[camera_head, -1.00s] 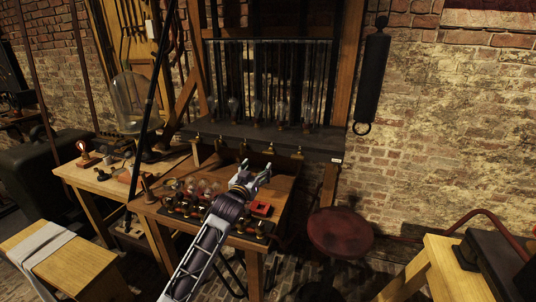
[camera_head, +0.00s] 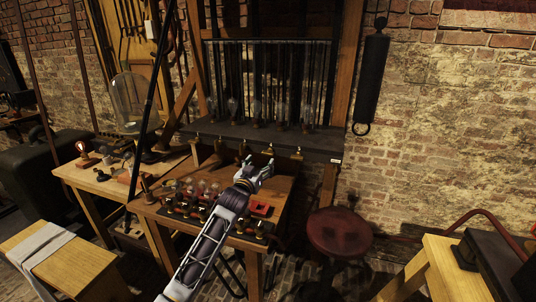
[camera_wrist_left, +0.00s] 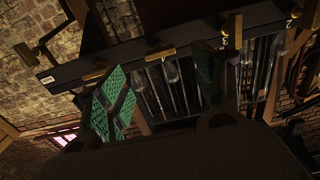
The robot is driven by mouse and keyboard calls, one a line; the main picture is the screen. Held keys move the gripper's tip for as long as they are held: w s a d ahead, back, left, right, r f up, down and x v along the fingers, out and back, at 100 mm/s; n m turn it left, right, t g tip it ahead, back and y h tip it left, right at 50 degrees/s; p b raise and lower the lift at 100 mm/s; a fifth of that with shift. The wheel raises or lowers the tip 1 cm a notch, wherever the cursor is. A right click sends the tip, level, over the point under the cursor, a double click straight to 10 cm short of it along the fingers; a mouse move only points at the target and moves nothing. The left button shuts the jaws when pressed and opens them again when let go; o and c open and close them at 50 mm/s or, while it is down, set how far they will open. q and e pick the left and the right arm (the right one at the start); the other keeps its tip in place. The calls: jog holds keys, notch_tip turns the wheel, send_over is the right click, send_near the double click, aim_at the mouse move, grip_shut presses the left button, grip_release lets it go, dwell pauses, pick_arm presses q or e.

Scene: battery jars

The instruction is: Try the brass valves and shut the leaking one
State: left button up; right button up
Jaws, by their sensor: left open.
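Several brass valves (camera_head: 269,150) line the front edge of a dark shelf (camera_head: 318,147) on the wall; they also show in the left wrist view as short brass bars (camera_wrist_left: 160,52). My left gripper (camera_head: 257,168) is open and empty just below and in front of the valves, near the middle-right ones. In the left wrist view the gripper (camera_wrist_left: 158,92) has green-padded fingers spread apart, with valves beyond them and no visible contact. Which valve leaks cannot be told. My right gripper is not in view.
Glass jars (camera_head: 256,108) stand on the shelf. Below is a wooden table (camera_head: 275,190) with bulbs (camera_head: 203,190) and a red block (camera_head: 261,208). A red round stool (camera_head: 340,232) stands to the right. A glass dome (camera_head: 130,103) stands on the left table.

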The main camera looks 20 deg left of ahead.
aim_at(267, 154)
pick_arm(q)
jog(key=shift+w, duration=3.1)
jog(key=shift+w+d+p, duration=0.15)
jog(key=shift+w+p, duration=0.25)
jog(key=shift+w, duration=1.5)
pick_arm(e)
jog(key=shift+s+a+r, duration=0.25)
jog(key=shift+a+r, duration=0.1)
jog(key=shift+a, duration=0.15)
pick_arm(q)
jog(key=c, duration=1)
